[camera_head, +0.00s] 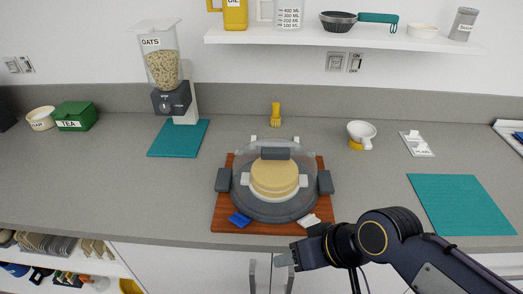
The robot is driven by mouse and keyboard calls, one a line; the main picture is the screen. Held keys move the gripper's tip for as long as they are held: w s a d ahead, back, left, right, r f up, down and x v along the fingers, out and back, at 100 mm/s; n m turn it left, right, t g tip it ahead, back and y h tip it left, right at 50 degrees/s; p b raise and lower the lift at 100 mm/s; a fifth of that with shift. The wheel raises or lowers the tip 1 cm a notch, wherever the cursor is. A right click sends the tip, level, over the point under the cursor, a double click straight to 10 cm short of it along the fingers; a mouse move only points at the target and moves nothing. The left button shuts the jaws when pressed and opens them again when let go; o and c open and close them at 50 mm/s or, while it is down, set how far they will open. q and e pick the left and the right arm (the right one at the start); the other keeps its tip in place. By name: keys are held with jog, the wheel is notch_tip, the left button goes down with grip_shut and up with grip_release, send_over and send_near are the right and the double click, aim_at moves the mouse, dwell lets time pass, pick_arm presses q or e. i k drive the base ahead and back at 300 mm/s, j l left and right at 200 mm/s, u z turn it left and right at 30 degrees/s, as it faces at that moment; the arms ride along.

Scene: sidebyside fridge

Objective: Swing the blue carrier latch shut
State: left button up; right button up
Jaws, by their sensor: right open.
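The cake carrier (275,210) has a clear dome over a layered tan cake (274,176), with dark grey side handles. It sits on a wooden board (222,222). The blue latch (239,219) sticks outward at the carrier's front left edge, over the board. A white latch (309,220) is at the front right edge. My right gripper (282,260) is open and empty, in front of the counter edge, below and right of the blue latch and apart from it. My left gripper is not in view.
A teal mat (462,205) lies right, another (178,138) under the oats dispenser (161,60). A yellow brush (275,115) and white cup (361,132) stand behind the carrier. The counter left of the board is clear. A cabinet handle (252,275) is below the counter.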

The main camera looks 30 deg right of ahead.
aim_at(238, 219)
jog(key=z, duration=0.9)
jog(key=k+j+z, duration=0.3)
jog(key=k+j, duration=0.25)
jog(key=k+j+z, duration=0.25)
jog(key=k+j, duration=0.3)
